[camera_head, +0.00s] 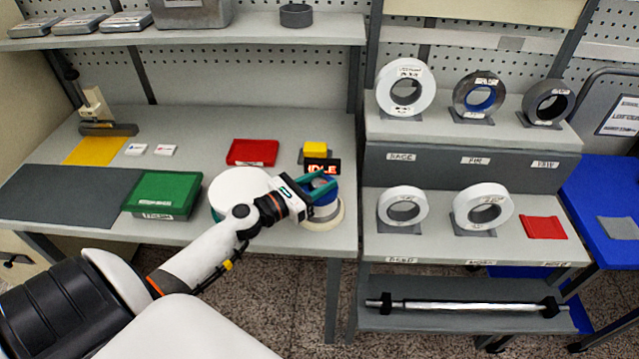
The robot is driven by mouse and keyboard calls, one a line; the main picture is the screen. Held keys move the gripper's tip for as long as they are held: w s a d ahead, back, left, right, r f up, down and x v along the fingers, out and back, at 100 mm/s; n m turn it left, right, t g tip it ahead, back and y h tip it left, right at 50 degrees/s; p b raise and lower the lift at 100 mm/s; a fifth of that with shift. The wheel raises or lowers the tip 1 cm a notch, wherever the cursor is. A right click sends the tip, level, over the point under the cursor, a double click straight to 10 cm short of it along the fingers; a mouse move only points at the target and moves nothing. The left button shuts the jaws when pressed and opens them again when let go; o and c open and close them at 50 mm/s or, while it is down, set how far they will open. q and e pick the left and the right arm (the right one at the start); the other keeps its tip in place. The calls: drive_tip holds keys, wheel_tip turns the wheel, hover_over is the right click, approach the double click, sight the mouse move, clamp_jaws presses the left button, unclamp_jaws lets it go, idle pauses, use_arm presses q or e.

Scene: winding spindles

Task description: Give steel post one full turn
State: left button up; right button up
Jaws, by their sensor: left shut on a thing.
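My left gripper (322,186) reaches over the front right of the bench, its teal fingers shut at the top of a blue spindle (326,197). The spindle stands upright, with a grey band below the blue and a cream ring (324,222) around its foot. The fingers cover much of its top, so I cannot make out a bare steel post there. A small black display (322,165) reading IDLE stands just behind it. My right gripper is not in view.
A white disc (238,188) lies left of the spindle, partly behind my arm. A green box (162,193) and red tray (253,152) are on the bench. Tape rolls stand on the right rack, with a steel bar (460,306) on its lower shelf.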

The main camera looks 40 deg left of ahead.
use_arm(q)
drive_tip(key=shift+m+g+h+b, duration=0.3)
drive_tip(key=shift+m+g+h, duration=0.15)
drive_tip(key=shift+h, duration=0.45)
drive_tip(key=o, duration=1)
drive_tip(key=b+v, duration=0.2)
drive_tip(key=v, duration=0.8)
drive_tip(key=shift+s+f+b, duration=0.2)
drive_tip(key=shift+s+b, duration=0.15)
drive_tip(key=shift+s, duration=0.05)
drive_tip(key=shift+s+a+r, duration=0.15)
drive_tip(key=shift+s+a, duration=0.2)
drive_tip(key=shift+s, duration=0.25)
